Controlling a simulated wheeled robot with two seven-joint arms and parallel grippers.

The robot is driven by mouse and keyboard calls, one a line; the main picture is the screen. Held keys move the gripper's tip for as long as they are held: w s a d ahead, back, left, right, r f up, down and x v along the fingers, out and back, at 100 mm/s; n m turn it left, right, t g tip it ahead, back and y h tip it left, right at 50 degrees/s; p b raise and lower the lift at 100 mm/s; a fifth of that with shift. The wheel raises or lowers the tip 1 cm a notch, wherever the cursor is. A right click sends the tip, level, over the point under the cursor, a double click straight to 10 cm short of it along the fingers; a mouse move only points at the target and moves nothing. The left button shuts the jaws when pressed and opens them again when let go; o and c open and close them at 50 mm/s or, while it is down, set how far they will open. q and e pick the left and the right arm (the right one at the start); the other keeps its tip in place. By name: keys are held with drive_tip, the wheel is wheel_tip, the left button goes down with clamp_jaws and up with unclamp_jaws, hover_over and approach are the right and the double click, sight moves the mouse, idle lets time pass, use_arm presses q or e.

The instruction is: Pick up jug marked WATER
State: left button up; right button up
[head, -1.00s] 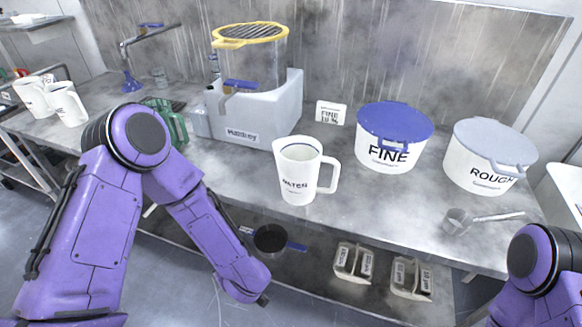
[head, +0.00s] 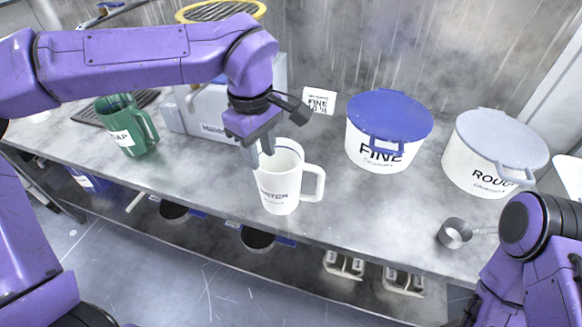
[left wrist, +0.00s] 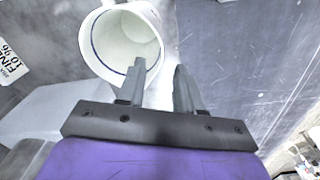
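The white jug marked WATER (head: 280,185) stands upright on the bench, its handle to the right in the head view. My left gripper (head: 257,152) points down at the left side of its rim. In the left wrist view the jug (left wrist: 100,45) shows its open mouth. There the fingers of my left gripper (left wrist: 160,75) are apart. One overlaps the mouth and the other lies just outside the rim, with nothing held between them. I cannot tell how deep the fingers reach. My right arm shows at the lower right of the head view, but its gripper does not.
A green SOAP jug (head: 125,128) stands at the left. A grey machine (head: 190,110) is behind my left arm. FINE (head: 385,135) and ROUGH (head: 490,155) lidded tubs stand to the right. A metal scoop (head: 455,233) lies near the front edge.

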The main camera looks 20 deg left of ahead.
sight(268, 183)
use_arm(q)
drive_tip(key=shift+w+f, duration=0.1)
drive_tip(key=shift+w, duration=0.2)
drive_tip(key=f, duration=0.6)
drive_tip(key=f+p, duration=0.1)
drive_tip(key=f, duration=0.3)
drive_tip(key=shift+s+d, duration=0.1)
drive_tip(key=shift+d, duration=0.25)
drive_tip(key=shift+r, duration=0.1)
clamp_jaws()
